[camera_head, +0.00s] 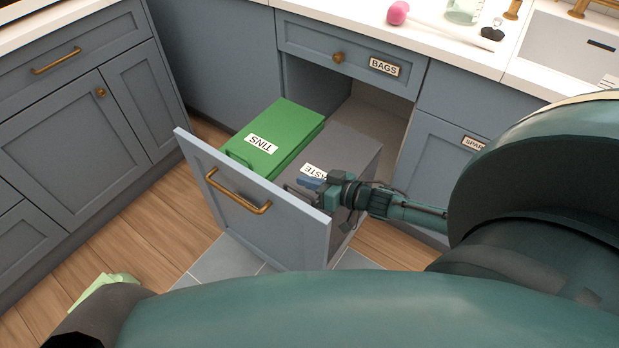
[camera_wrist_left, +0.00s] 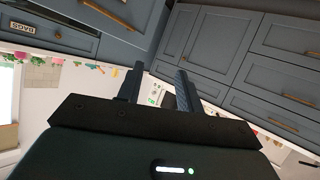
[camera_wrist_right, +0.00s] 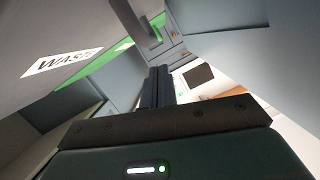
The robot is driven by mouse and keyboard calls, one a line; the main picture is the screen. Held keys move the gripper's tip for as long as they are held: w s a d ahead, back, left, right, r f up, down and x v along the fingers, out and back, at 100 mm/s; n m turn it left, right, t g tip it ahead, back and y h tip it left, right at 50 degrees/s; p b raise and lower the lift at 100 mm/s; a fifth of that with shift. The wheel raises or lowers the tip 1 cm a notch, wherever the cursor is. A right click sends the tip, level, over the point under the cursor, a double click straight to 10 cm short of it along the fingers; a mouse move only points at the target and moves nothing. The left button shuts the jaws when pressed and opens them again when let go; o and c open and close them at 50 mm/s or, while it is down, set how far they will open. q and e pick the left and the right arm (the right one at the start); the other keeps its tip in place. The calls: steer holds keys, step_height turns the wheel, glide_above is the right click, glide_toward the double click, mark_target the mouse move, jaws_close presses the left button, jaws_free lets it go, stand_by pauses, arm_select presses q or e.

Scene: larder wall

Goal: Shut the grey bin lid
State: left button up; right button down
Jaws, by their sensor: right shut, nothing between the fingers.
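The grey bin lid (camera_head: 345,145) lies about flat, roughly level with the green lid beside it, in the pulled-out drawer. Its "WASTE" label is partly hidden by my right gripper in the head view. My right gripper (camera_head: 311,184) is shut and empty, low over the front part of the grey lid, just behind the drawer front. I cannot tell whether it touches the lid. In the right wrist view the grey lid (camera_wrist_right: 101,42) is close at upper left, beside the shut fingers (camera_wrist_right: 157,85). My left gripper (camera_wrist_left: 157,85) is open and empty, away from the bin.
The green "TINS" bin (camera_head: 287,128) stands left of the grey one. The drawer front (camera_head: 255,215) with its brass handle projects into the room. A "BAGS" drawer (camera_head: 350,55) is above the opening. A pale green cloth (camera_head: 105,285) shows at lower left.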

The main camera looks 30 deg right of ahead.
steer(key=r+p+v, duration=0.1)
steer(key=v, duration=0.9)
steer(key=shift+r+p, duration=0.3)
steer(key=shift+r, duration=0.1)
